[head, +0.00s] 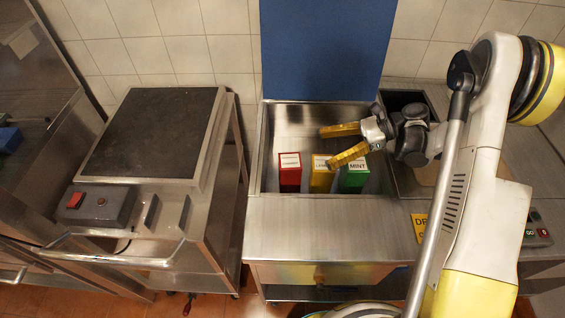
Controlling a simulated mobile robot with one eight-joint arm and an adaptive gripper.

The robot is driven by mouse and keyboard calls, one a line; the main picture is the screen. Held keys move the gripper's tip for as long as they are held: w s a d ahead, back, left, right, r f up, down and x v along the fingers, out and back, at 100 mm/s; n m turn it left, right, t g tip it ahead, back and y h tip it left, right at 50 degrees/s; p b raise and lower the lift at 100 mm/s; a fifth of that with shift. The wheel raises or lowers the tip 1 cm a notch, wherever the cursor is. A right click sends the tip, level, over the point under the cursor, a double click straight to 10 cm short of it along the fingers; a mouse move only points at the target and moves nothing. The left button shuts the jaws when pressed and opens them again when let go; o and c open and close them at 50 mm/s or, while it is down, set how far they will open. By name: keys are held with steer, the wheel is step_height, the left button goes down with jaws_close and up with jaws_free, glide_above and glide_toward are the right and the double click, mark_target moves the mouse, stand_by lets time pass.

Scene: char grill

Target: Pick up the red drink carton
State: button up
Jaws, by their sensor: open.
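The red drink carton (290,178) stands upright in a steel bin (256,165), with a white label near its top. It is the leftmost of three cartons there. My gripper (325,148) is over the bin from the right, with its yellow fingers apart and pointing left. It is to the right of the red carton and higher in the picture, and looks empty. The lower finger passes in front of part of the yellow carton (321,182). The red carton is not covered by my gripper.
A green carton (354,182) labelled MINT stands right of the yellow one. The bin walls and the raised blue lid (325,45) bound the space. A steel counter (330,225) is in front. A grill cart (150,140) stands left. The bin's left back is clear.

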mark_target(293, 160)
steer(key=b+x, duration=0.1)
steer(key=x, duration=0.4)
steer(key=shift+s, duration=0.2)
steer(key=b+x, duration=0.1)
steer(key=x, duration=0.1)
steer(key=b+x, duration=0.1)
steer(key=x, duration=0.2)
steer(key=shift+s+a+b, duration=0.15)
steer(key=shift+s+b, duration=0.1)
steer(key=shift+b, duration=0.05)
steer(key=shift+r, duration=0.1)
steer(key=c, duration=1.5)
